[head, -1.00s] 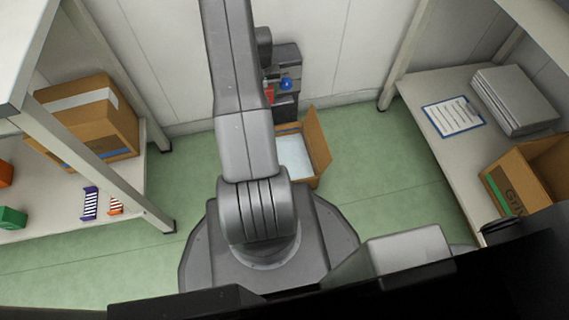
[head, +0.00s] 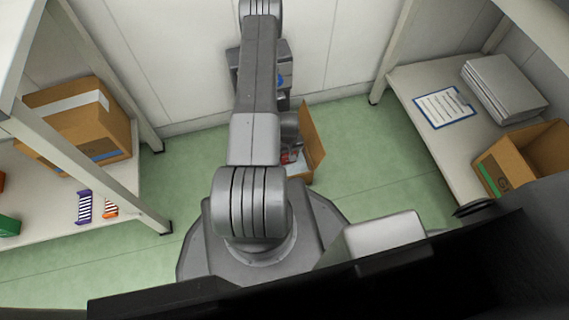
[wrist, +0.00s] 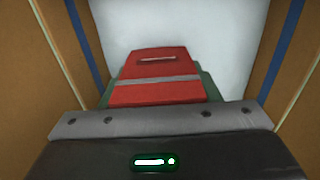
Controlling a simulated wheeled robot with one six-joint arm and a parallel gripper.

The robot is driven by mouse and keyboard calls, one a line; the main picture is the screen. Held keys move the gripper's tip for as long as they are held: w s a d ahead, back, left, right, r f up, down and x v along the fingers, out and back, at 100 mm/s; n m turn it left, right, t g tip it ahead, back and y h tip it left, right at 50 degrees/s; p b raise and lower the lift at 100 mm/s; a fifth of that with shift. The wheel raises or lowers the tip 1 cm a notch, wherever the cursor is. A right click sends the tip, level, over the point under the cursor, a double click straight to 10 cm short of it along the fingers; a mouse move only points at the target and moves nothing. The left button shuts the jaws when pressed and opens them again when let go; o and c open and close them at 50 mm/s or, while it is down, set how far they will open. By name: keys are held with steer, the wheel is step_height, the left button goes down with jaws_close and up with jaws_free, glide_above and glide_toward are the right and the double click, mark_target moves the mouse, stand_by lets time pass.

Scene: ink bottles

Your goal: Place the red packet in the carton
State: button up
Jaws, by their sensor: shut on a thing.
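The red packet (wrist: 155,75), with a grey stripe across it, is in my gripper in the wrist view. My gripper (wrist: 155,100) is shut on it, and the fingers are mostly hidden behind the gripper's front plate. The carton (wrist: 285,60) has brown walls with blue stripes on both sides of the packet, and its pale bottom (wrist: 215,40) shows beyond it. In the head view the open carton (head: 312,140) stands on the floor, partly hidden by my arm.
A shelf on the left holds a closed box (head: 80,125), a purple striped packet (head: 84,207) and an orange striped one (head: 110,208). The right table has a clipboard (head: 445,107), a grey stack (head: 505,90) and an open box (head: 530,160). Green floor is clear around the carton.

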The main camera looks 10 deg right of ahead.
step_height(320, 180, down, 7)
steer(key=shift+f+b, duration=0.1)
steer(key=shift+b, duration=1)
steer(key=shift+f, duration=0.15)
steer(key=o, duration=1)
step_height(320, 180, up, 12)
steer(key=p, duration=0.4)
steer(key=shift+r+p, duration=0.2)
steer(key=shift+p, duration=0.2)
steer(key=shift+o, duration=0.4)
